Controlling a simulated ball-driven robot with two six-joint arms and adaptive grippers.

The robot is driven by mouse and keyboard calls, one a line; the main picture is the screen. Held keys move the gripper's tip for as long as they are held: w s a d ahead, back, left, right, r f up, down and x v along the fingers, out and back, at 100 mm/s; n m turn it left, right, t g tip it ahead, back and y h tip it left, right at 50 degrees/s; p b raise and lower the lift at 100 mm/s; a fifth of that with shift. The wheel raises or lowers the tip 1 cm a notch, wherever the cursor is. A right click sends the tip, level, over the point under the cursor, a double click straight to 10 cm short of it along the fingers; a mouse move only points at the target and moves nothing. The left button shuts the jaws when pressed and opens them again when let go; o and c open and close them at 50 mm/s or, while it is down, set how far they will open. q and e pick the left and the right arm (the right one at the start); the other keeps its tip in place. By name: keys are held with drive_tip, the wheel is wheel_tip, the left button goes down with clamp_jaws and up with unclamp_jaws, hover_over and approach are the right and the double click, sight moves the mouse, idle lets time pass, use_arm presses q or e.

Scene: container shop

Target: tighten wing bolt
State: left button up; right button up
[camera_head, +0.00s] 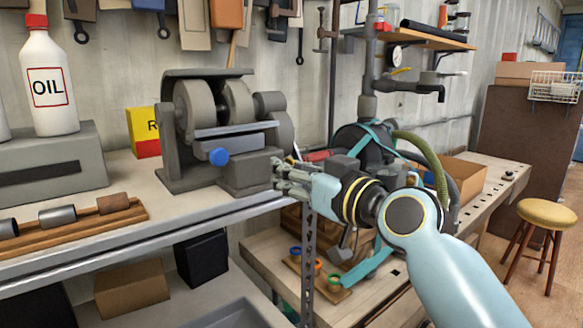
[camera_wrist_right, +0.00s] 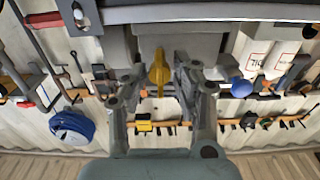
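The wing bolt (camera_wrist_right: 158,72) is yellow and stands out from the grey machine in the right wrist view. My right gripper (camera_wrist_right: 150,82) is open, with one finger on each side of the bolt. A gap shows on the left of the bolt; the right finger is close to it, and I cannot tell whether they touch. In the head view my right gripper (camera_head: 281,174) is at the right end of the grey bench grinder (camera_head: 228,172). The bolt is mostly hidden there by the fingers. My left gripper is in neither view.
A blue knob (camera_head: 218,157) sits on the grinder's front. A pipe with a gauge (camera_head: 394,55) rises behind my arm. A stool (camera_head: 546,213) stands at right.

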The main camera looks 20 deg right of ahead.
clamp_jaws()
